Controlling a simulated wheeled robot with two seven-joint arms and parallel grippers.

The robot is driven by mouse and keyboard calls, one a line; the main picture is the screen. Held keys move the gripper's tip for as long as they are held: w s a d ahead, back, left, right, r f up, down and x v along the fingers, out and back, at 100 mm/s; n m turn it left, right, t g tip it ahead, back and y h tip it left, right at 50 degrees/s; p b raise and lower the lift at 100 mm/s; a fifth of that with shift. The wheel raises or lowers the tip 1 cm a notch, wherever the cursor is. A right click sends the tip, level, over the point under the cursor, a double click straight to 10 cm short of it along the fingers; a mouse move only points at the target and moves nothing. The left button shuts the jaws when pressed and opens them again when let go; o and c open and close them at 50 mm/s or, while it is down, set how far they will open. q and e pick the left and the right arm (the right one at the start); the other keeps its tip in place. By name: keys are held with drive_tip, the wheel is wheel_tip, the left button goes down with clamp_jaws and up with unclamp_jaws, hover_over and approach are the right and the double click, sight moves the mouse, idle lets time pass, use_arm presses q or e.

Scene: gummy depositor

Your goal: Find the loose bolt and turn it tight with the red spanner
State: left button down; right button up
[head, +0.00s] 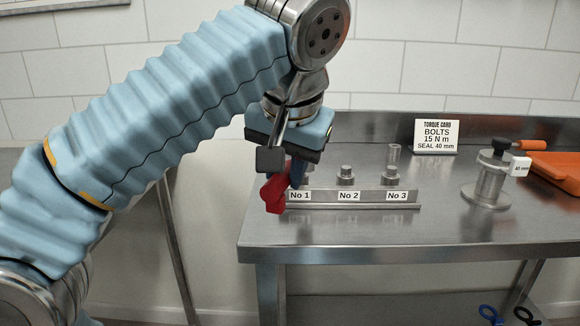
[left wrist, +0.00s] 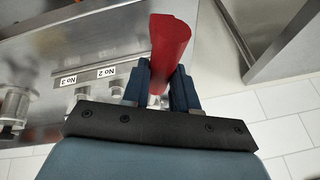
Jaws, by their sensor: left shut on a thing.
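My left gripper (head: 287,172) points down at the left end of the bolt rail and is shut on the red spanner (head: 274,193). The spanner also shows in the left wrist view (left wrist: 168,45), between the two blue fingers. The metal rail (head: 350,198) carries labels No 1, No 2 and No 3. The No 2 bolt (head: 345,175) and No 3 bolt (head: 391,175) stand upright behind their labels. The No 1 bolt is mostly hidden by my gripper. I cannot tell whether the spanner touches it, or which bolt is loose. My right gripper is out of view.
A torque card (head: 436,136) reading 15 N m stands at the back of the steel table (head: 330,230). The table front is clear.

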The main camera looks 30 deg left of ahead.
use_arm(q)
drive_tip(key=shift+s+a+m+t+h, duration=0.15)
drive_tip(key=shift+s+a+m+h, duration=0.1)
drive_tip(key=shift+a+m, duration=0.4)
drive_tip(key=shift+s+a+m+t+h, duration=0.1)
drive_tip(key=shift+a+m+h, duration=0.1)
drive_tip(key=shift+a+m, duration=0.45)
drive_tip(key=shift+s+a+m+t+h, duration=0.15)
drive_tip(key=shift+s+a+m+h, duration=0.1)
drive_tip(key=shift+a+m, duration=0.4)
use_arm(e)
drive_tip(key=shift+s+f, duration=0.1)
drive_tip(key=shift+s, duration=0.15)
use_arm(q)
drive_tip(key=shift+a, duration=0.1)
